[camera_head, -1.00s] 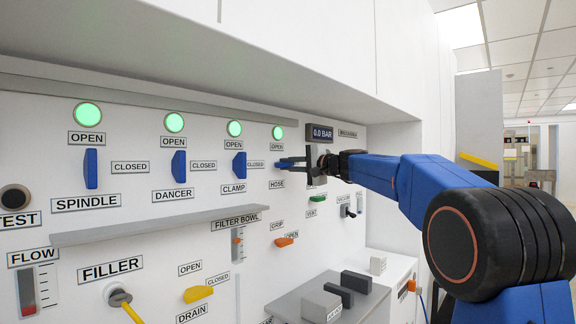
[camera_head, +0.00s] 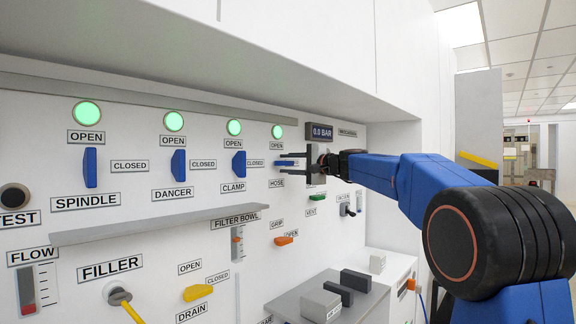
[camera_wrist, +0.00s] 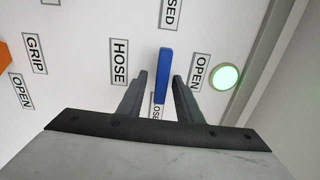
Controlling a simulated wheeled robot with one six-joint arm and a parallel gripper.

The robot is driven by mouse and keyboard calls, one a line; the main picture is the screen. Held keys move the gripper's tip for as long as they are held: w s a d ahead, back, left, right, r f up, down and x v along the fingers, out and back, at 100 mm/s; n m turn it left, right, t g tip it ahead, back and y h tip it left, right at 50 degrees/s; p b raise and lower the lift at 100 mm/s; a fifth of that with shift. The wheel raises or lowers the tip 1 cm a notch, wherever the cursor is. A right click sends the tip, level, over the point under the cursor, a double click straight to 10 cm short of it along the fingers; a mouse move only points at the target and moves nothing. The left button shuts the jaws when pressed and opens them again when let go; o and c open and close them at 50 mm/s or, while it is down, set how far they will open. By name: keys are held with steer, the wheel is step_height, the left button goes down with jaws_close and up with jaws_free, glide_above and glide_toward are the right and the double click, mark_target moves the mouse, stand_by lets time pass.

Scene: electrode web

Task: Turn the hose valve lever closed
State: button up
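The hose valve lever (camera_head: 284,163) is a blue bar lying level on the panel, between the OPEN label above and the HOSE label below. In the wrist view the lever (camera_wrist: 163,68) runs lengthwise up the picture, its near end over a partly hidden CLOSED label (camera_wrist: 156,112). My gripper (camera_head: 289,164) is open around the lever. In the wrist view its two dark fingers (camera_wrist: 160,84) stand on either side of the lever, with gaps showing.
Three other blue levers, for the spindle (camera_head: 90,167), dancer (camera_head: 178,163) and clamp (camera_head: 239,165), stand upright at the left. The hose's round lamp (camera_head: 278,132) is lit green. A shelf (camera_head: 160,225) juts out below the levers. A pressure display (camera_head: 320,132) sits above my gripper.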

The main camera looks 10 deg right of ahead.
steer(key=v, duration=1.7)
steer(key=shift+s, duration=0.2)
steer(key=shift+d, duration=0.1)
steer(key=s+a+f+n+g+h, duration=0.25)
steer(key=s+a+f, duration=0.25)
steer(key=s+f, duration=0.5)
steer(key=s+a+f+n+g+h, duration=0.15)
steer(key=s+a+f+g, duration=0.3)
steer(key=s+f, duration=0.6)
steer(key=s+d+f+n+g+h, duration=0.1)
steer(key=s+d+f+n+h, duration=0.1)
steer(key=s+f, duration=0.9)
steer(key=s+d+f+n+g+h, duration=0.1)
steer(key=s+d+f+n+h, duration=0.2)
steer(key=s+f, duration=0.9)
step_height(320, 180, down, 4)
steer(key=shift+d+r+n+g+h, duration=0.15)
steer(key=shift+d+n+g+h, duration=0.2)
steer(key=shift+n+h, duration=0.55)
